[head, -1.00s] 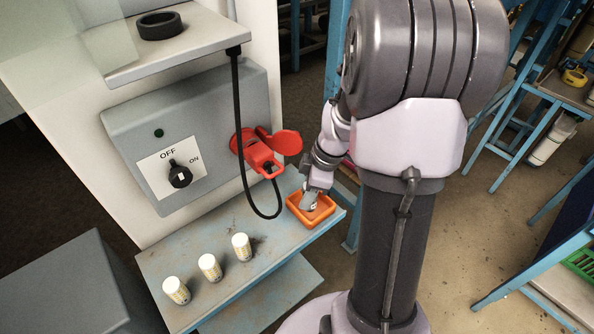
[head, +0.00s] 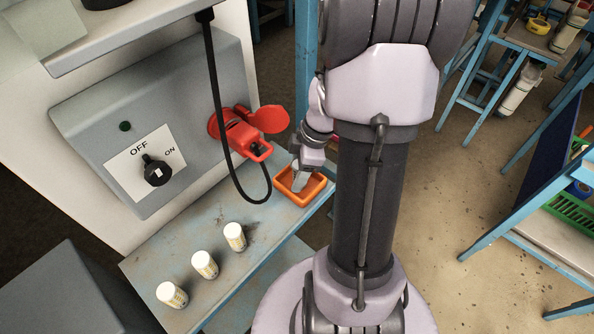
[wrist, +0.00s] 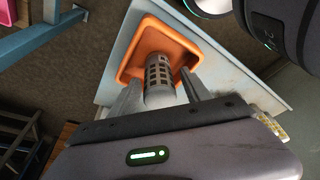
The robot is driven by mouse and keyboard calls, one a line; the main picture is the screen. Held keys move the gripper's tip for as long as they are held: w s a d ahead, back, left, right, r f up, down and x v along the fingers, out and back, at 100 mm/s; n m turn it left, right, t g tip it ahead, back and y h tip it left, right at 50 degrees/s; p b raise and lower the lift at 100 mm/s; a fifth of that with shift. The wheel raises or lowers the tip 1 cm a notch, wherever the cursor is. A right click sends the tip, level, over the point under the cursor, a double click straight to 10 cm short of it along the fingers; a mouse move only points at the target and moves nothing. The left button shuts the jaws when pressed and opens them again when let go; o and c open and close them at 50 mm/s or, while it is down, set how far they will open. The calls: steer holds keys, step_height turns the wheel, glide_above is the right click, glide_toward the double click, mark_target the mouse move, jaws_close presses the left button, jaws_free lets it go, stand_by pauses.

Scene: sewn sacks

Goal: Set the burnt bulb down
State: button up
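The burnt bulb (wrist: 158,75) is a grey cylinder with dark squares, seen in the wrist view between the two fingers of my gripper (wrist: 162,85). It is at the orange tray (wrist: 130,62). The fingers stand close on both sides of the bulb; whether they still press on it is hard to tell. In the head view my gripper (head: 299,182) points down into the orange tray (head: 309,197), at the far right end of the blue shelf (head: 205,235). There the bulb is mostly hidden by the gripper.
Three white bulbs (head: 204,265) stand in a row on the shelf. A red socket with an open lid (head: 238,132) and a hanging black cable (head: 225,120) are close to the tray's left. The grey switch box (head: 155,125) has a knob. Bare shelf lies between bulbs and tray.

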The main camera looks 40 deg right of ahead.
steer(key=shift+r, duration=0.1)
steer(key=p+v, duration=0.5)
steer(key=v, duration=0.7)
